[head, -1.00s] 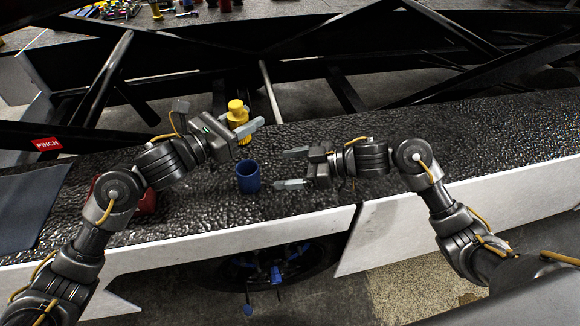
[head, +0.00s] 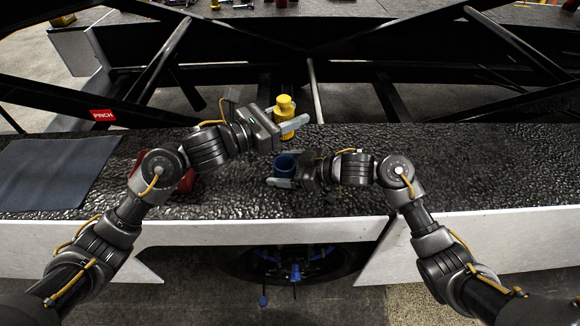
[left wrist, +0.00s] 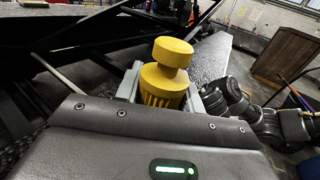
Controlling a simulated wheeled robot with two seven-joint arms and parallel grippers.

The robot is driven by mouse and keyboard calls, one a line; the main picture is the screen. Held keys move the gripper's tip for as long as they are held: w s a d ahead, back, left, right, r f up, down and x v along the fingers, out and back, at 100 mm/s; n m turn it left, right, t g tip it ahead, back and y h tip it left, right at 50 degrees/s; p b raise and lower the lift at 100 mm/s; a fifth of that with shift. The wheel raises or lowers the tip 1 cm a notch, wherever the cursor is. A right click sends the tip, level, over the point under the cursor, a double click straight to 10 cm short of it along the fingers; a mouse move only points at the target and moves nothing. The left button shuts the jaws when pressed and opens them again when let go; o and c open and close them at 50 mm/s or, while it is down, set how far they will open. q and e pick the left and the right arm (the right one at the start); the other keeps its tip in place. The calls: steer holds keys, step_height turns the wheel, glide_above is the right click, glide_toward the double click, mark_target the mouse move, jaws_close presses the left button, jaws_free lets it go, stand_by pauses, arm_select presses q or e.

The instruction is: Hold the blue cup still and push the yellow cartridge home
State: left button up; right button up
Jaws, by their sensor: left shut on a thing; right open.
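The blue cup (head: 286,165) stands upright on the dark, bumpy belt. My right gripper (head: 281,172) is open with its fingers around or beside the cup; I cannot tell whether they touch it. The yellow cartridge (head: 285,107) has a round knob on top and shows just above and behind the cup in the head view. My left gripper (head: 290,124) is shut on the cartridge and holds it upright. The cartridge also shows in the left wrist view (left wrist: 165,80) between the fingers. Its lower end is hidden there.
A dark cloth or mat (head: 55,172) lies on the left of the belt (head: 470,165). A red object (head: 187,182) sits partly behind my left arm. Black frame bars with a red PINCH label (head: 102,115) rise behind the belt. The belt's right side is clear.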

steer(key=c, duration=1.2)
arm_select(q)
steer(key=o, duration=0.3)
steer(key=c, duration=0.5)
steer(key=shift+m+g+h, duration=0.5)
steer(key=shift+m+g, duration=0.1)
steer(key=shift+g, duration=0.2)
steer(key=shift+s+f, duration=0.15)
steer(key=shift+f, duration=3.8)
steer(key=shift+f, duration=0.6)
steer(key=shift+f, duration=0.15)
arm_select(e)
steer(key=shift+r, duration=0.1)
arm_select(q)
steer(key=shift+s+d+r, duration=0.1)
steer(key=shift+s+r, duration=0.05)
steer(key=shift+r, duration=0.1)
